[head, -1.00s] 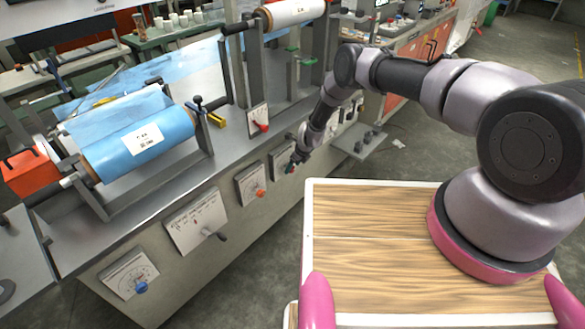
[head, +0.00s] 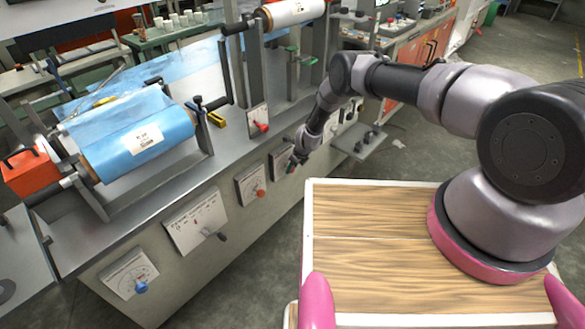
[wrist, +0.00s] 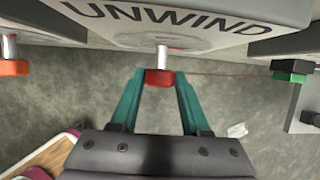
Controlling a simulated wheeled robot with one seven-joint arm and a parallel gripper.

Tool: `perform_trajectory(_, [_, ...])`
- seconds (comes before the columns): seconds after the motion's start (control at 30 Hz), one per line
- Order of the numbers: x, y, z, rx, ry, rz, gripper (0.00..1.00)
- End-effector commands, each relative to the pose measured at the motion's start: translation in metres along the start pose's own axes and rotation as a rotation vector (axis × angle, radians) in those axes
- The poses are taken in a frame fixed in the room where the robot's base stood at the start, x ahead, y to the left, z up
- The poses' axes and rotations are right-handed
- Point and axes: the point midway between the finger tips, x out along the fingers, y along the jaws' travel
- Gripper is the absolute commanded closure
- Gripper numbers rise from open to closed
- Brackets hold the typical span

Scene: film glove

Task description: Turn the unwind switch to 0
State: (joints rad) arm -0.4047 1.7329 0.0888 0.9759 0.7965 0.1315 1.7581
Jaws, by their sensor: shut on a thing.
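The unwind switch has a plate with the word UNWIND (wrist: 170,14) and a red knob (wrist: 160,77) on a short metal shaft in the wrist view. My gripper (wrist: 159,80) has its teal fingers on both sides of the red knob, shut on it. In the head view, my gripper (head: 292,165) is at the switch's plate (head: 278,160) on the bench front and hides the knob. The 0 mark and the knob's pointing direction cannot be read.
An orange knob (wrist: 14,68) is at the left and a green-and-black control (wrist: 291,72) at the right in the wrist view. Other panels, one with a red-orange knob (head: 261,193), line the bench front. A blue film roll (head: 140,140) lies above.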

Motion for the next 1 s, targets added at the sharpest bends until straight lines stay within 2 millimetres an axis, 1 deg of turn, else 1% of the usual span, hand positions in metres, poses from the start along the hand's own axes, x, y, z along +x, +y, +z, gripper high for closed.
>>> perform_trajectory(0.27, [0.0,0.005,0.0,-0.063,0.001,-0.141,1.0])
perform_trajectory(0.8, [0.005,0.014,-0.003,-0.253,0.001,-0.603,1.0])
perform_trajectory(1.0, [0.007,0.016,-0.003,-0.314,0.0,-0.75,1.0])
